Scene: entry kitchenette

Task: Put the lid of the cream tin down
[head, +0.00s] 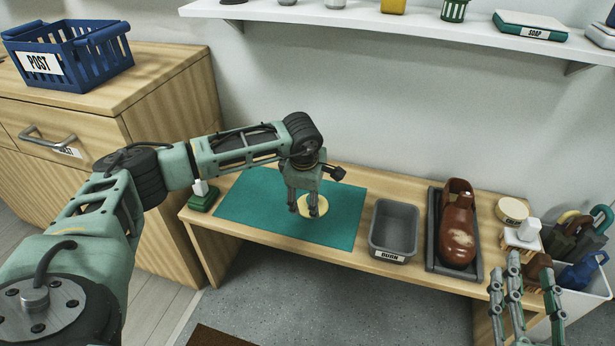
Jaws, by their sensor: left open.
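A round, flat cream-coloured piece (326,206), which looks like the lid, lies on the teal mat (255,192) on the bench. My left gripper (310,211) points down right over it; its fingers are open and partly hide it. I cannot tell whether the fingers touch it.
Right of the mat stand a grey bin (394,226) and a brown shoe (457,225) on a dark tray (433,235). A white-handled item (528,231) and an umbrella holder (590,290) are further right. A green block (203,198) sits left. A shelf (380,22) hangs above.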

